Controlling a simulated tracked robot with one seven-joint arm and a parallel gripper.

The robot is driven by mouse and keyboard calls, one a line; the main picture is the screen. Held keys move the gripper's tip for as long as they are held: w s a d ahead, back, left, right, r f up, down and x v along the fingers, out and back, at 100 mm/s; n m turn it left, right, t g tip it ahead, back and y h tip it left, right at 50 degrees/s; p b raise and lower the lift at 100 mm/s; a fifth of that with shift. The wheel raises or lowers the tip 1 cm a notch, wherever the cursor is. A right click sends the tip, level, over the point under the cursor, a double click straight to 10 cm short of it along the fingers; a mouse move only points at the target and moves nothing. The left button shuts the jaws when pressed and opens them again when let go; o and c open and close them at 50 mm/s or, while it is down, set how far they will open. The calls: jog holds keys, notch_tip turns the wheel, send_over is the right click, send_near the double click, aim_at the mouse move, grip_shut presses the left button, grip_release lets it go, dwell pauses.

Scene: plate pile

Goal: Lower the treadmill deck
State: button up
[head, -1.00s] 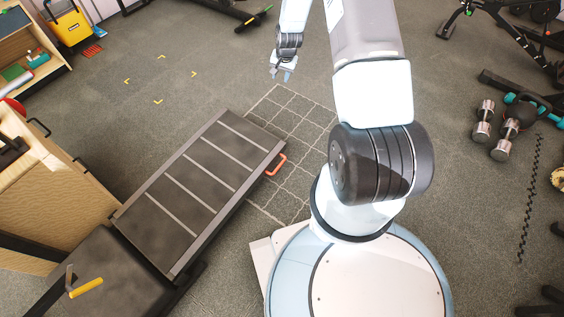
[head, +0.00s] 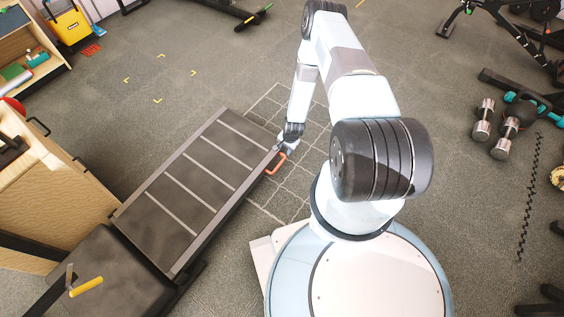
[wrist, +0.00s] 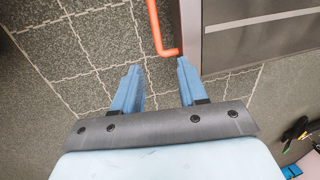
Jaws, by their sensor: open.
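The treadmill deck (head: 187,181) is a dark panel with pale crossbars, tilted up from the treadmill base at the lower left in the head view. Its edge also shows in the wrist view (wrist: 255,38). An orange-red handle (head: 275,164) sticks out from the deck's far right corner. In the wrist view the handle (wrist: 157,25) lies just ahead of my gripper (wrist: 156,72), its lower bend between the lines of the two fingers and nearer the right one. My gripper is open and empty. In the head view my gripper (head: 287,146) is at the handle; contact cannot be told.
A yellow lever (head: 86,287) sits on the treadmill base at lower left. A wooden cabinet (head: 50,190) stands left of the deck. Dumbbells (head: 484,120) lie on the right. Grid-marked floor (head: 290,195) beside the deck is clear.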

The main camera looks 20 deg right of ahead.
aim_at(280, 163)
jog(key=f, duration=0.4)
jog(key=w+a+f, duration=0.1)
jog(key=f, duration=0.9)
jog(key=shift+w+a+f, duration=0.2)
jog(key=shift+w+a, duration=0.05)
jog(key=shift+a, duration=0.15)
grip_shut()
